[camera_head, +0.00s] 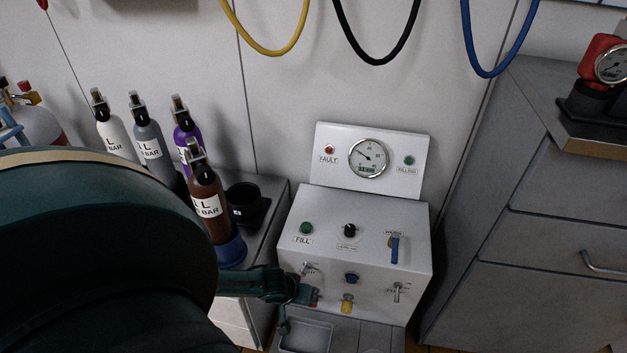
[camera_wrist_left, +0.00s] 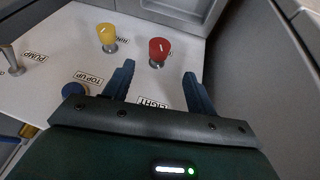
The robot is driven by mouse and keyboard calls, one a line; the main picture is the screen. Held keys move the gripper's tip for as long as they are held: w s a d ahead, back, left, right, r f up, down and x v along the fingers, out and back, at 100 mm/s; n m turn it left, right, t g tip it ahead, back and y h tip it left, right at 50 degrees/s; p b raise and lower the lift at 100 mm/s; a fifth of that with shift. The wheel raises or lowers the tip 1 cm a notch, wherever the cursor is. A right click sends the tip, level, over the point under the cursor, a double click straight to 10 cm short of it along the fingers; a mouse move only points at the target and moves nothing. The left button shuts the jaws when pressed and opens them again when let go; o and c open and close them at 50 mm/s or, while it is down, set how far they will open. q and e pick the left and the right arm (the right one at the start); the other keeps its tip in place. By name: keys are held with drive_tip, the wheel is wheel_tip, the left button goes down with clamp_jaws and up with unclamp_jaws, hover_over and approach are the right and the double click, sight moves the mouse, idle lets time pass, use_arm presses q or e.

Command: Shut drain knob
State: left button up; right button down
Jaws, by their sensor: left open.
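The white panel box (camera_head: 355,230) has its small knobs on the front face. My left gripper (camera_head: 303,290) is at the lower left of that face. In the left wrist view its two fingers (camera_wrist_left: 158,74) are open and empty. A red knob (camera_wrist_left: 158,50) is just beyond the fingertips, in line with the gap between them; it shows partly beside the gripper in the head view (camera_head: 313,298). A yellow knob (camera_wrist_left: 106,34) is to its left, also in the head view (camera_head: 347,303). The labels by both knobs are too small to read, so I cannot tell which is the drain knob.
A blue knob (camera_wrist_left: 73,90) is near the left finger, and a metal lever (camera_wrist_left: 14,62) lies farther left. A grey tray (camera_head: 306,335) is below the panel. Several bottles (camera_head: 207,195) stand on the left bench. Grey drawers (camera_head: 560,235) stand right.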

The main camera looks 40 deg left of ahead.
use_arm(q)
drive_tip(key=b+x, duration=0.5)
drive_tip(key=x, duration=0.5)
drive_tip(key=shift+d, duration=0.1)
use_arm(e)
drive_tip(key=a+n+t+y, duration=0.1)
drive_tip(key=a+t+y, duration=0.1)
drive_tip(key=shift+r+t+y, duration=0.1)
drive_tip(key=shift+t+y, duration=0.2)
drive_tip(key=shift+y, duration=0.1)
